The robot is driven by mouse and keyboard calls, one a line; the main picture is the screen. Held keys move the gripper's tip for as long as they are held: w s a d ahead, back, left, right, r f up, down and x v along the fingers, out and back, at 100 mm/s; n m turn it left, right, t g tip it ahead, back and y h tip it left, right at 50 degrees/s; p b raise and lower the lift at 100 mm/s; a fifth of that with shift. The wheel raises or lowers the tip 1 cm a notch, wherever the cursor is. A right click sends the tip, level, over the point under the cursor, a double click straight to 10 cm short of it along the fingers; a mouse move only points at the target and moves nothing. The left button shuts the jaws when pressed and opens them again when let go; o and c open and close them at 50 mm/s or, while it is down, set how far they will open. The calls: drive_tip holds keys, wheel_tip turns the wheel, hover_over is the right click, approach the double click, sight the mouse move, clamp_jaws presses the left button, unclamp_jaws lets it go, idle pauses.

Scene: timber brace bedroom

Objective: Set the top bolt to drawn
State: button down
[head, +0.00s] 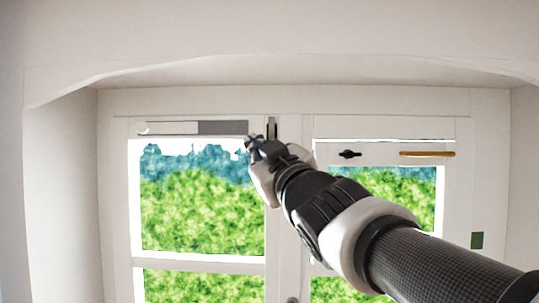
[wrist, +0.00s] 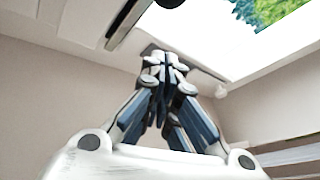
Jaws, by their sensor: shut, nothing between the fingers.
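The top bolt (head: 271,128) is a small dark upright fitting on the window frame's top middle, just above my gripper in the head view; its lower part is hidden behind my gripper and arm. In the wrist view a dark bar with a grey edge (wrist: 128,24), seemingly the bolt, runs slantwise at the top, with a dark round knob (wrist: 170,3) near its end, cut by the picture edge. My gripper (head: 252,146) is shut and empty. Its fingertips (wrist: 163,62) are together, below the knob in the picture; I cannot tell whether they touch anything.
A white-and-grey bar (head: 195,128) lies along the top of the left window. A black catch (head: 349,154) and a yellow-brown bar (head: 427,154) are on the right sash. White alcove walls enclose the window.

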drive_tip(key=v, duration=0.7)
drive_tip(key=shift+s+d+b, duration=0.25)
drive_tip(key=shift+d+b, duration=0.05)
drive_tip(key=shift+d, duration=0.2)
drive_tip(key=shift+a, duration=0.15)
drive_tip(key=s+d+f+m+g+h+b, duration=0.2)
drive_tip(key=d+f+m+h+b, duration=0.15)
drive_tip(key=f, duration=0.85)
drive_tip(key=s+d+f+m+g+h+b, duration=0.25)
drive_tip(key=d+f+b, duration=0.25)
drive_tip(key=f, duration=0.7)
drive_tip(key=s+d+f+m+g+h+b, duration=0.1)
drive_tip(key=d+f+m+g+h+b, duration=0.25)
drive_tip(key=f, duration=0.85)
drive_tip(key=s+d+f+g+b, duration=0.1)
drive_tip(key=s+f+g+b, duration=0.1)
drive_tip(key=s+f, duration=0.4)
drive_tip(key=s+f+m+g+b, duration=0.1)
drive_tip(key=s+f, duration=0.5)
drive_tip(key=f, duration=0.7)
drive_tip(key=s+d+f+g+b, duration=0.1)
drive_tip(key=s+f+g+b, duration=0.3)
drive_tip(key=s+f, duration=0.3)
wheel_tip(320, 180, down, 2)
drive_tip(key=shift+d+f+y+b, duration=0.2)
drive_tip(key=shift+d+y+b, duration=0.15)
drive_tip(key=shift+b, duration=0.5)
